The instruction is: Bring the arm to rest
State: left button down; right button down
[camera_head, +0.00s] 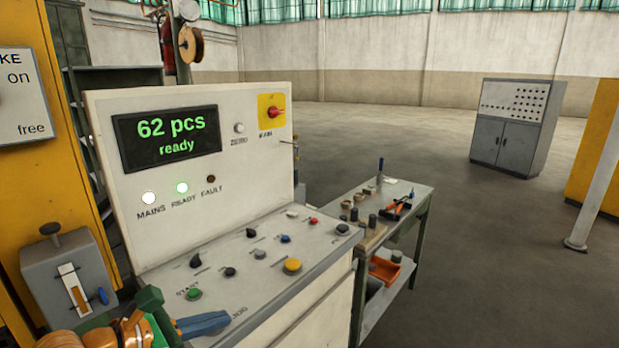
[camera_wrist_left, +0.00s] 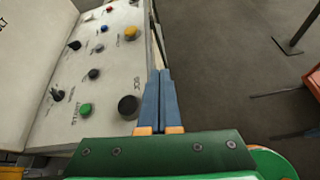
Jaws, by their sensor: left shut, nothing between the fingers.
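My left gripper (camera_head: 203,324) has blue fingers and is at the bottom of the head view, in front of the lower edge of the control desk (camera_head: 330,262). In the left wrist view its two blue fingers (camera_wrist_left: 157,88) lie side by side, shut with nothing between them. They point along the desk's right edge, beside a large black knob (camera_wrist_left: 129,106). The green start button (camera_head: 193,294) is just above and left of the fingers in the head view. My right gripper is in neither view.
The desk's upright panel has a display (camera_head: 167,138) reading "62 pcs ready" and a red rotary switch (camera_head: 273,112). A workbench (camera_head: 412,212) with tools stands to the right. A grey box with a lever (camera_head: 72,280) is at left. The floor beyond is open, with a grey cabinet (camera_head: 500,145).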

pick_arm(q)
jog(key=s+d+r+n+t+h, duration=0.3)
jog(key=d+r+n+t+h, duration=0.35)
jog(key=r+n, duration=0.25)
jog(key=a+f+n+y, duration=0.7)
jog(key=n+y, duration=0.2)
jog(key=n, duration=0.5)
jog(key=a+f+n+y, duration=0.6)
jog(key=n+y, duration=0.3)
jog(key=n, duration=0.5)
jog(key=s+d+f+n+g+h, duration=0.2)
jog(key=s+d+f+n+g, duration=0.15)
jog(key=s+f+g, duration=0.45)
jog(key=s+d+f+n+g+h, duration=0.25)
jog(key=s+f+n+g, duration=0.2)
jog(key=s+f, duration=0.75)
jog(key=s+f+m+g, duration=0.1)
jog(key=s+f, duration=0.1)
jog(key=f, duration=0.6)
jog(key=s+f+g, duration=0.1)
jog(key=s+f, duration=0.1)
jog(key=f, duration=0.7)
jog(key=s+a+f+y, duration=0.1)
jog(key=s+a+f, duration=0.1)
jog(key=s+f, duration=0.6)
jog(key=s, duration=0.3)
jog(key=shift+f+m+g, duration=0.15)
jog(key=shift+m+g, duration=0.15)
jog(key=shift+g, duration=0.1)
